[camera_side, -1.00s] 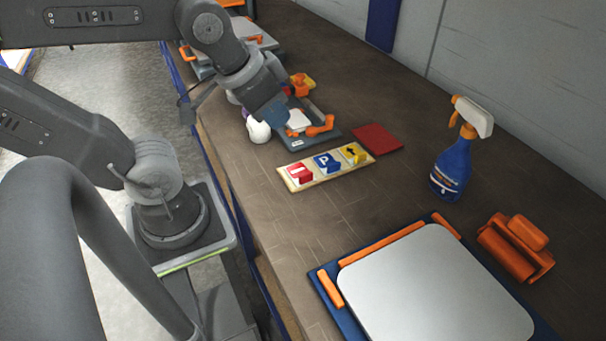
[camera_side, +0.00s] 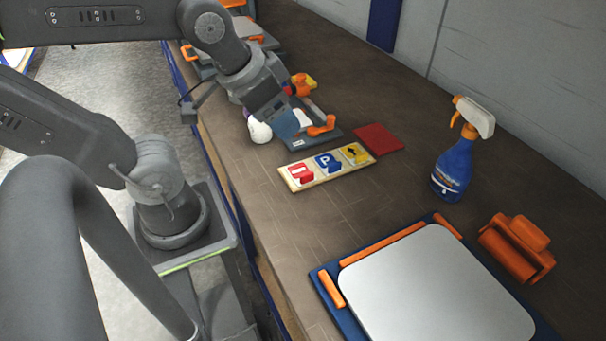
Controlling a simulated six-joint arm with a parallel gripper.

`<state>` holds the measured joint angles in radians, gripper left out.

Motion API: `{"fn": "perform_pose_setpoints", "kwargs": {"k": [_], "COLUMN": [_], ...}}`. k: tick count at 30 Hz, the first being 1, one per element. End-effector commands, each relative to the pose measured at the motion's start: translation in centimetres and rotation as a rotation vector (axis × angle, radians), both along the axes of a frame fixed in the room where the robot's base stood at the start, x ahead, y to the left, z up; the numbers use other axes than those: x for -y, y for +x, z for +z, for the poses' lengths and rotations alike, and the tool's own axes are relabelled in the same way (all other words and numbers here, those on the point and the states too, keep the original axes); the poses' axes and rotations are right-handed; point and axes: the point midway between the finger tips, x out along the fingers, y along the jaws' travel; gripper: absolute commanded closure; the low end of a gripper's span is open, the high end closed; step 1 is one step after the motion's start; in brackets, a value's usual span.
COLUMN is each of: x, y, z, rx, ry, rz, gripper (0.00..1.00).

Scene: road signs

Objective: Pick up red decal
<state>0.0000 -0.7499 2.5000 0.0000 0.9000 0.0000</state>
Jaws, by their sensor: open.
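A red decal (camera_side: 300,174) with a white mark lies at the left end of a pale wooden board (camera_side: 330,177). A blue decal (camera_side: 327,163) with a white P and a yellow decal (camera_side: 354,153) with a black arrow lie beside it on the board. My gripper (camera_side: 287,128) has blue fingers pointing down, above and behind the board, apart from the decals. It is open; the gap between its fingers is hard to make out from this side. It partly hides a grey fixture with orange clamps (camera_side: 322,128).
A red flat square (camera_side: 378,138) lies right of the board. A blue spray bottle (camera_side: 453,168) stands farther right. A grey plate (camera_side: 435,290) in a blue and orange frame and an orange roller (camera_side: 517,246) are in front. A white round object (camera_side: 259,131) sits near the left table edge.

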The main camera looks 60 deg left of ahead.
Motion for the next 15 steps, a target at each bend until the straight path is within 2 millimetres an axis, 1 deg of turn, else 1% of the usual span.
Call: {"fn": "perform_pose_setpoints", "kwargs": {"k": [5,8,11,14,15], "x": [0.0,-0.2,-0.5,-1.1,-1.4], "y": [0.0,0.4,1.2,2.4,2.9], "z": [0.0,-0.2,-0.7,-1.6,-2.0], "rx": [-0.001,-0.02,-0.069,-0.141,-0.171], "ry": [0.002,0.03,0.095,0.181,0.214], "rz": [-0.004,-0.049,-0.169,-0.361,-0.451], "gripper": [0.34,0.34,0.34,0.34,0.34]}}
